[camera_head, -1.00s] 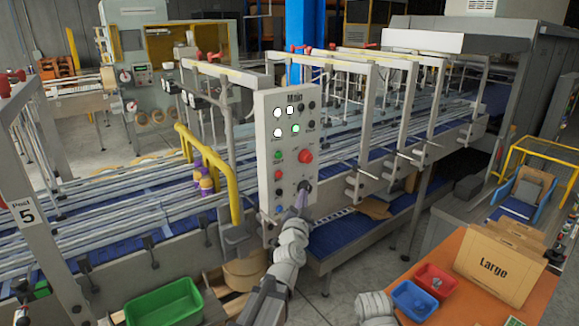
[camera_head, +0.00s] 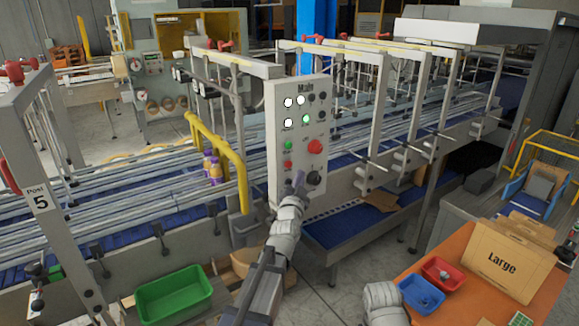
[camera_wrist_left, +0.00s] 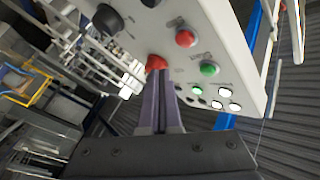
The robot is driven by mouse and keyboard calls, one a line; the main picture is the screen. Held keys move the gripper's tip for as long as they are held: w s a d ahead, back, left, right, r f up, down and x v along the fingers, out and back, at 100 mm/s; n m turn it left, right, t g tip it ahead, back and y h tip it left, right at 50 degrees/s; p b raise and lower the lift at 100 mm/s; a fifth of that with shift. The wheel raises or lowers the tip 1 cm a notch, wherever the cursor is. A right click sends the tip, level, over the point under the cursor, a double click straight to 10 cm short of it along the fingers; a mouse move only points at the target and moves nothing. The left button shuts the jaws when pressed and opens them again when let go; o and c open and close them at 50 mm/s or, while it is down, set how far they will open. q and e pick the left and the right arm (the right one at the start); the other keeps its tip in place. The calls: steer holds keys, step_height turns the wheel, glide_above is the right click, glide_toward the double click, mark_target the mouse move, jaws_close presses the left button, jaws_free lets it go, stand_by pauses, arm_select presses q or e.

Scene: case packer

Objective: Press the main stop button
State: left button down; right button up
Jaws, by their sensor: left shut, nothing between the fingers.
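The grey control panel marked Main (camera_head: 272,135) stands upright at the middle of the head view. It carries a large red mushroom button (camera_head: 315,146) and a smaller flat red button (camera_head: 287,165) below a green one. My left gripper (camera_head: 299,180) is shut and empty in front of the panel's lower part, just left of a black knob (camera_head: 314,178). In the left wrist view the shut fingertips (camera_wrist_left: 159,84) overlap the edge of the mushroom button (camera_wrist_left: 156,63); contact cannot be told. The flat red button (camera_wrist_left: 185,38) is clear of them. The small labels are unreadable. My right gripper is out of view.
A yellow guard rail (camera_head: 240,175) and a conveyor (camera_head: 120,205) lie left of and behind the panel. A green bin (camera_head: 174,296) is at lower left. An orange table (camera_head: 440,310) with red and blue bins and a Large carton (camera_head: 507,262) is at lower right.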

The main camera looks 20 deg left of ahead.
arm_select(q)
steer(key=shift+w+a, duration=1)
steer(key=shift+a, duration=0.3)
stand_by(1.3)
steer(key=shift+w+a, duration=0.25)
steer(key=shift+a, duration=0.1)
steer(key=shift+w+a, duration=0.35)
steer(key=shift+a, duration=0.05)
stand_by(0.7)
steer(key=shift+s+d, duration=0.6)
steer(key=shift+d, duration=0.15)
stand_by(0.4)
steer(key=s+d, duration=0.1)
steer(key=d, duration=0.1)
steer(key=s+d, duration=0.2)
stand_by(0.3)
